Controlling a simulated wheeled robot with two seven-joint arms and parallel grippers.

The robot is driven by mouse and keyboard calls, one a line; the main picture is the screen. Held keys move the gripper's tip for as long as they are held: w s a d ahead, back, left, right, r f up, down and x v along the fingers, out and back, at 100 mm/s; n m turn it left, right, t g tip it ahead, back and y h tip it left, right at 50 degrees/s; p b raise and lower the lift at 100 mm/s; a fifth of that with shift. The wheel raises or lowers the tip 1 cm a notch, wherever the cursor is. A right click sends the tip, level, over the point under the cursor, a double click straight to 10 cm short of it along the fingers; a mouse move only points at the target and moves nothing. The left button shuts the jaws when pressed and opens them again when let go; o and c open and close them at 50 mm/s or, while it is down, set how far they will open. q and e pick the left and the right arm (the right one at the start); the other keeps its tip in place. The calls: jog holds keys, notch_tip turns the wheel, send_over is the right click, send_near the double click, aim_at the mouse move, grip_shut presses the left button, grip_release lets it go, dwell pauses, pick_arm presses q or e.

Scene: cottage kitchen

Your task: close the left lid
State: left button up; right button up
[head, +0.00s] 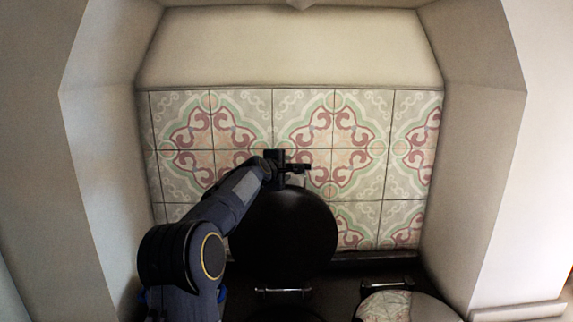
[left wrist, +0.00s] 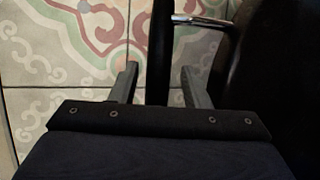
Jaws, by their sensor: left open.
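The left lid (head: 284,238) stands raised, its round black face toward me in front of the tiled wall. In the left wrist view the lid (left wrist: 275,70) is a dark shape on the right. A dark bar (left wrist: 160,50), which looks like its handle, joins a chrome bracket (left wrist: 203,20) running toward the lid. My left gripper (head: 292,167) is at the lid's top edge. In the left wrist view its open fingers (left wrist: 160,86) stand on either side of the bar, with gaps visible on both sides. My right gripper is not in view.
The right lid (head: 408,307) lies down, shiny and reflecting the tiles, with a chrome hinge or bar (head: 386,285) behind it. The tiled wall (head: 390,165) is close behind the raised lid. Alcove walls stand at left and right (head: 475,150).

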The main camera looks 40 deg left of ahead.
pick_arm(q)
jog(key=shift+w+a+f, duration=0.1)
jog(key=shift+w+a, duration=0.1)
jog(key=shift+w, duration=0.4)
grip_shut()
jog(key=shift+s+d+f, duration=0.2)
jog(key=shift+d, duration=0.05)
dwell(0.3)
